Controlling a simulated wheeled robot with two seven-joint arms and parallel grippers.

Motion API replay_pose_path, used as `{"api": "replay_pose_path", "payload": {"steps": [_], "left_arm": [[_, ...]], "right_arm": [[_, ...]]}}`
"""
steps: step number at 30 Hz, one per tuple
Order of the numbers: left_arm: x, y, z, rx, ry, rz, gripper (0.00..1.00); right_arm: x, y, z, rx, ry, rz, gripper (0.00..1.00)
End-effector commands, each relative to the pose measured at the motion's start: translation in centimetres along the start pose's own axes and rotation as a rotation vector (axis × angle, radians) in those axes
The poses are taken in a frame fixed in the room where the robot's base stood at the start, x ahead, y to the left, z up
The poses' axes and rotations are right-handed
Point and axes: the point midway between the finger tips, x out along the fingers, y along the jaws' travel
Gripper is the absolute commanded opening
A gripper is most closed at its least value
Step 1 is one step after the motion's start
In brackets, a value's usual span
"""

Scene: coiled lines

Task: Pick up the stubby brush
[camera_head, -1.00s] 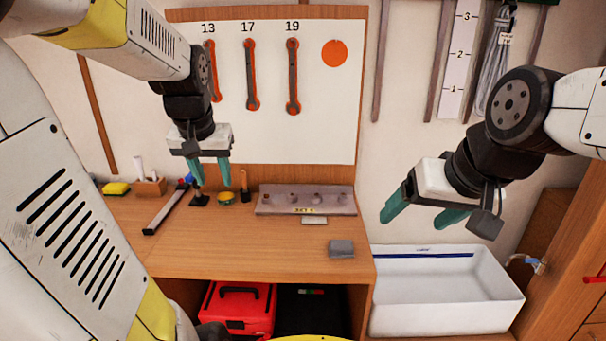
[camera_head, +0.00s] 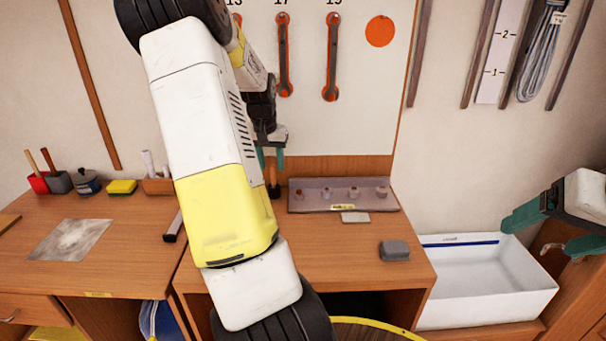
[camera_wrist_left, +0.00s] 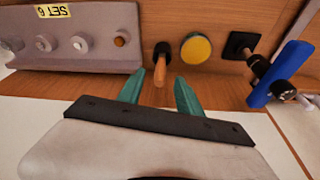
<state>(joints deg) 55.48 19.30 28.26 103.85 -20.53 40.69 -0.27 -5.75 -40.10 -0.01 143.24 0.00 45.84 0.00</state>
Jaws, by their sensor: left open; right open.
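A short brush-like tool with a wooden handle and a dark head (camera_head: 273,184) stands at the back of the workbench. I take it to be the stubby brush. It also shows in the left wrist view (camera_wrist_left: 160,68), its handle end between and just beyond the fingertips. My left gripper (camera_head: 270,160) is open and just above it, partly hidden behind my own arm. In the left wrist view the left gripper's green fingers (camera_wrist_left: 158,90) are apart and hold nothing.
A grey rack (camera_head: 330,208) with several knobs stands right of the brush. A yellow round object (camera_wrist_left: 196,48) and a blue-headed tool (camera_wrist_left: 278,75) are close by. A grey block (camera_head: 394,250) lies near the bench's front right. The white basin (camera_head: 480,305) is at the right.

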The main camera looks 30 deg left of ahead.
Motion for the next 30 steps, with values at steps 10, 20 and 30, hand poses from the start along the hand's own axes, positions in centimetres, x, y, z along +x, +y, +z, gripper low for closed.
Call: {"api": "replay_pose_path", "payload": {"steps": [10, 20, 30], "left_arm": [[4.4, 0.0, 0.1, 0.000, -0.001, 0.000, 0.42], [4.6, 0.0, 0.1, 0.000, 0.000, 0.000, 0.24], [4.5, 0.0, 0.1, 0.000, 0.000, 0.000, 0.00]], "right_arm": [[0.0, 0.0, 0.0, 0.000, 0.000, 0.000, 0.79], [0.0, 0.0, 0.0, 0.000, 0.000, 0.000, 0.79], [0.0, 0.0, 0.0, 0.000, 0.000, 0.000, 0.79]]}}
